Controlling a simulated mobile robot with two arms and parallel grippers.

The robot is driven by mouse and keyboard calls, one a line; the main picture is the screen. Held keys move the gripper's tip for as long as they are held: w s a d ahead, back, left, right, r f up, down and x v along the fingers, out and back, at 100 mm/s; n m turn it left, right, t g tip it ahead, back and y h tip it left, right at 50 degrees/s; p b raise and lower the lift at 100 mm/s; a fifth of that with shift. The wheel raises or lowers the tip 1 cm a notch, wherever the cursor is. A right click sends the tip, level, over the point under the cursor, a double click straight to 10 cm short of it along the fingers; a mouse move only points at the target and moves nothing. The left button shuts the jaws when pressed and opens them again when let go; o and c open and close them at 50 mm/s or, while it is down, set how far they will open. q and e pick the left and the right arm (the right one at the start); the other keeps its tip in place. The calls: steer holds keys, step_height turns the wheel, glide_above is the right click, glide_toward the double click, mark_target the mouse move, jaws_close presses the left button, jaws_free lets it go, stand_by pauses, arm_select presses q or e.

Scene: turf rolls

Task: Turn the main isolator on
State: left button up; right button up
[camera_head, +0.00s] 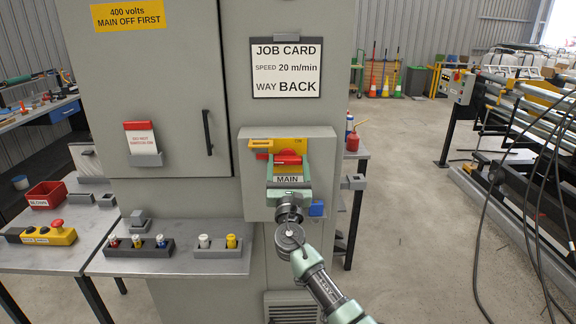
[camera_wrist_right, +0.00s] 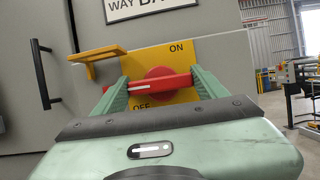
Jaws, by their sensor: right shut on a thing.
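The main isolator is a grey box (camera_head: 327,165) on the cabinet front, above a MAIN label (camera_head: 288,180). Its red handle (camera_head: 288,160) lies about level on a yellow plate; it also shows in the right wrist view (camera_wrist_right: 155,87). There the plate (camera_wrist_right: 180,55) reads ON at upper right and OFF at lower left, and a white line marks the handle's left part. My right gripper (camera_head: 289,166) is shut on the handle, a green finger at each end; its fingers also show in the wrist view (camera_wrist_right: 158,92). My left gripper is out of view.
A yellow bracket (camera_head: 274,143) juts out at the isolator's upper left. A blue item (camera_head: 316,208) sits at its lower right. A red-topped card holder (camera_head: 142,142) is on the cabinet door. A bench (camera_head: 170,262) with small holders stands left; floor at right is open.

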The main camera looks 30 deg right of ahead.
steer(key=m+g+h+b, duration=0.1)
steer(key=m+b, duration=0.1)
steer(key=m, duration=0.1)
steer(key=m+g+h+b, duration=0.1)
steer(key=m+b, duration=0.1)
steer(key=m, duration=0.1)
steer(key=shift+f+h, duration=0.2)
steer(key=shift+h, duration=0.1)
steer(key=m+g+b, duration=0.1)
steer(key=m, duration=0.2)
steer(key=m+g+h+b, duration=0.1)
steer(key=m+g, duration=0.1)
steer(key=m, duration=0.1)
steer(key=shift+a+r, duration=0.1)
steer(key=m+g, duration=0.1)
steer(key=m, duration=0.1)
steer(key=m+b, duration=0.1)
steer(key=m, duration=0.1)
steer(key=shift+r+m+g, duration=0.1)
steer(key=shift+m+g, duration=0.3)
steer(key=m+g, duration=0.1)
steer(key=m, duration=0.1)
steer(key=shift+m, duration=0.3)
steer(key=shift+m+g+y, duration=0.4)
steer(key=shift+m+y, duration=0.1)
steer(key=shift+m, duration=0.7)
steer(key=o, duration=1.4)
